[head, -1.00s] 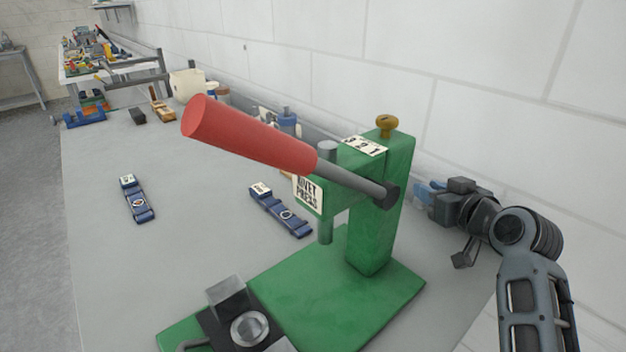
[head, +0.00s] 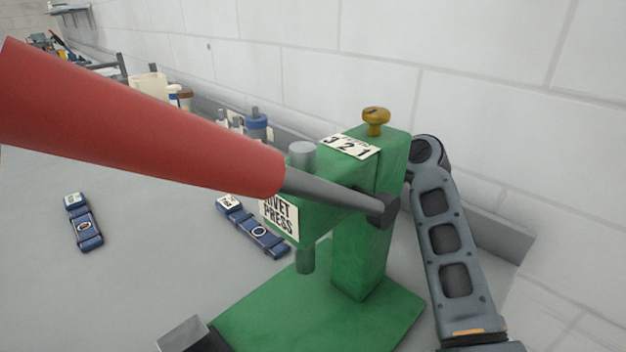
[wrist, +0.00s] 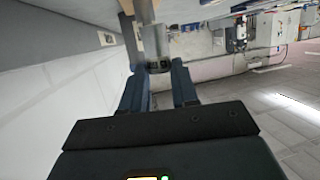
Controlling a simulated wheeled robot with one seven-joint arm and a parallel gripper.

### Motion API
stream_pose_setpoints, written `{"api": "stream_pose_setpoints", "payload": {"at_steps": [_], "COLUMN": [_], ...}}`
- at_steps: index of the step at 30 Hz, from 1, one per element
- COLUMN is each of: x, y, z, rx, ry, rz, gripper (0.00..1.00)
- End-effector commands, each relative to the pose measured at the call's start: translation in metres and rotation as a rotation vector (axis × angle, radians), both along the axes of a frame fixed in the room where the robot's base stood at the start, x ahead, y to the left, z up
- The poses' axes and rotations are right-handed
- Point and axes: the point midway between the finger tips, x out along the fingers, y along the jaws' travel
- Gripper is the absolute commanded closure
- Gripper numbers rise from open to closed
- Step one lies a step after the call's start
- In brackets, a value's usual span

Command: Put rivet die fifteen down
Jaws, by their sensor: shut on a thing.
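In the wrist view my gripper (wrist: 158,76) is shut on a grey, rounded metal piece (wrist: 154,46) between its two blue-grey fingers. I take this piece to be rivet die fifteen; no number on it can be read. In the head view my arm bends behind the right side of the green rivet press (head: 362,250), and the gripper and what it holds are hidden there. The press has a large red handle (head: 150,125), and its scale reads 3 2 1.
Two blue strips with white tags lie on the grey bench, one at left (head: 85,225) and one beside the press (head: 255,230). Bottles (head: 257,125) stand along the wall behind. A dark block (head: 190,335) is cut off at the bottom. Bare bench lies between the strips.

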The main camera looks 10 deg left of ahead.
Motion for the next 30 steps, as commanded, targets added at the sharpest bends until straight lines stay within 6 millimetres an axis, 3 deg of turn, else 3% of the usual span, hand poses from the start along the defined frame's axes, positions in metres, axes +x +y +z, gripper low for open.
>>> {"api": "stream_pose_setpoints", "payload": {"at_steps": [11,22,23,30], "x": [0.0,0.0,0.0,0.0], "y": [-0.001,-0.001,-0.001,-0.001], "z": [-0.038,-0.043,-0.043,-0.042], "rx": [0.001,0.0,0.0,0.0], "ry": [0.001,-0.002,-0.001,-0.001], "rz": [-0.002,-0.002,-0.002,-0.002], "gripper": [1.0,1.0,0.69,0.46]}}
